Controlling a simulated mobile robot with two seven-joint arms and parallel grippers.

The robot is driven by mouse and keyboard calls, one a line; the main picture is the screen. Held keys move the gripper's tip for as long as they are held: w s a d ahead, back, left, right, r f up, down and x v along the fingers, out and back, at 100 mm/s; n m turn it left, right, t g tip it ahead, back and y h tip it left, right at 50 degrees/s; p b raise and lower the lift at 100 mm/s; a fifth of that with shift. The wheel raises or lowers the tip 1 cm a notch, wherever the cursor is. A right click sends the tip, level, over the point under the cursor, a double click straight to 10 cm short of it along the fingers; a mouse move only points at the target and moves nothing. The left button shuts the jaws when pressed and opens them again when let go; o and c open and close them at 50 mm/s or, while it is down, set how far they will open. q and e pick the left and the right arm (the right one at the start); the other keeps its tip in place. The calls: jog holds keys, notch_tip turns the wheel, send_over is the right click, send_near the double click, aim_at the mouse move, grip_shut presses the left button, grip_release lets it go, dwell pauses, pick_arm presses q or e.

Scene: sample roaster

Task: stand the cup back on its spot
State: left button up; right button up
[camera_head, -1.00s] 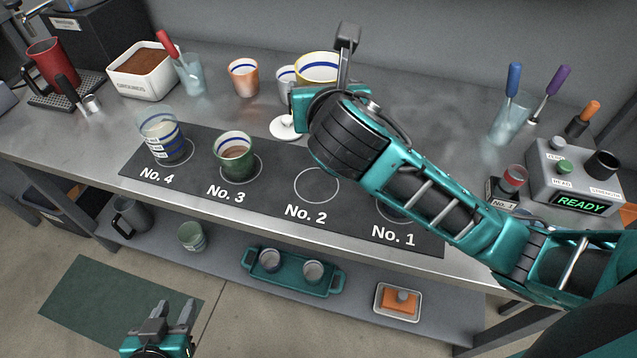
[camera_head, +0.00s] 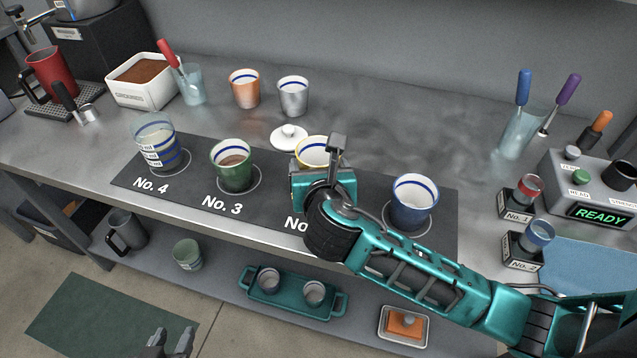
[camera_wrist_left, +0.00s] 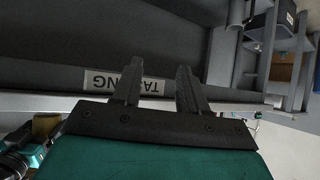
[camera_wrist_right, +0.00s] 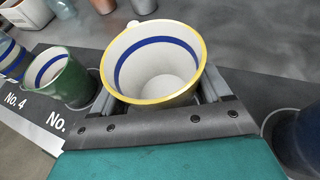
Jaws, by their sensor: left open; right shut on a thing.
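My right gripper is shut on this cup, at the No. 2 place on the dark mat (camera_head: 282,192). The No. 2 ring is hidden, and I cannot tell whether the cup's base touches the mat. My left gripper (camera_head: 170,343) is open and empty, low at the bottom edge; its fingers show apart in the left wrist view (camera_wrist_left: 155,88).
A white lid (camera_head: 289,136) lies just behind the held cup. Orange (camera_head: 244,88) and grey (camera_head: 292,96) cups stand farther back.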

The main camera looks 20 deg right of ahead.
notch_tip(320, 180, down, 3)
jog(key=shift+f+b, duration=0.1)
jog(key=shift+b, duration=0.35)
jog(key=shift+f, duration=0.25)
jog(key=shift+r, duration=0.1)
pick_arm(q)
jog(key=shift+w+d+r, duration=0.15)
jog(key=shift+w+d, duration=0.25)
jog(key=shift+d, duration=0.05)
pick_arm(e)
jog(key=o, duration=1.3)
jog(key=shift+c, duration=0.2)
pick_arm(q)
jog(key=shift+s+a+f, duration=0.15)
jog(key=shift+f, duration=0.15)
